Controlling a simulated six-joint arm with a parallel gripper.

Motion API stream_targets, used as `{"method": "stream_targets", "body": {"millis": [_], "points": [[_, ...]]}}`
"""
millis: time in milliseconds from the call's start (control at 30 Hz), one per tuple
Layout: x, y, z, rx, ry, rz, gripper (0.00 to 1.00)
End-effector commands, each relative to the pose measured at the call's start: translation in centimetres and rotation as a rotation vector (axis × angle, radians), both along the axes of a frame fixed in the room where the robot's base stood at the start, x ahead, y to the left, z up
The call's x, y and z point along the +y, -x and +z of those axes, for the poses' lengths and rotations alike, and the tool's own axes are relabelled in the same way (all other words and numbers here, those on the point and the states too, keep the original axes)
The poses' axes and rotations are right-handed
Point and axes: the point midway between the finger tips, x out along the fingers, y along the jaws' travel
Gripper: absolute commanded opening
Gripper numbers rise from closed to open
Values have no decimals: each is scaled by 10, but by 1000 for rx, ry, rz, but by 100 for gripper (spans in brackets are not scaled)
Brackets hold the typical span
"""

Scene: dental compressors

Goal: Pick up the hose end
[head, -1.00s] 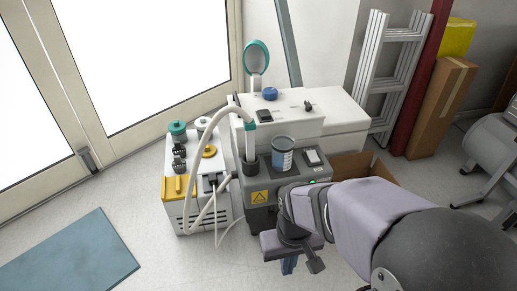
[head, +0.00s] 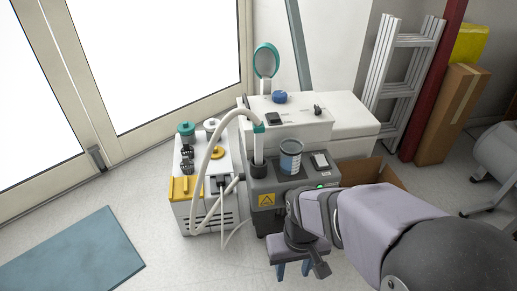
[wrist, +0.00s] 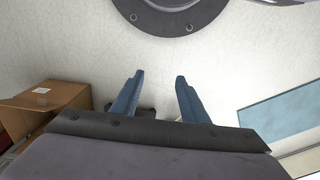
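The hose end (head: 259,149) is a pale tube with a teal collar, at the end of a thick cream hose (head: 213,150). It stands upright in a dark round holder (head: 258,169) on a grey compressor unit (head: 268,219). My gripper (head: 293,271) is in front of and below that unit, to the lower right of the hose end, and apart from it. In the wrist view my gripper (wrist: 157,78) shows two blue fingers spread apart with nothing between them. The hose end does not show in the wrist view.
A jar with a blue label (head: 290,157) stands close right of the hose end. A white unit with yellow parts (head: 198,210) is at the left. A white cabinet (head: 345,118) is behind, a cardboard box (head: 369,171) at right. The floor at front left is clear around a blue mat (head: 75,258).

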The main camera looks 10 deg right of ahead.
Motion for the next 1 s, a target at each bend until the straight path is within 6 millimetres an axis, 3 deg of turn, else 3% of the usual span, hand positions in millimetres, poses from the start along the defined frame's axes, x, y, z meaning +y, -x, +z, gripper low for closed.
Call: {"method": "stream_targets", "body": {"millis": [167, 333, 667, 800, 1000], "points": [[0, -6, 0, -15, -1, 0, 41], [2, -39, 0, -110, -3, 2, 41], [9, -168, 12, -527, -9, 1, 41], [12, -219, 28, -727, -10, -1, 41], [16, -273, 58, -1005, -8, -4, 41]]}}
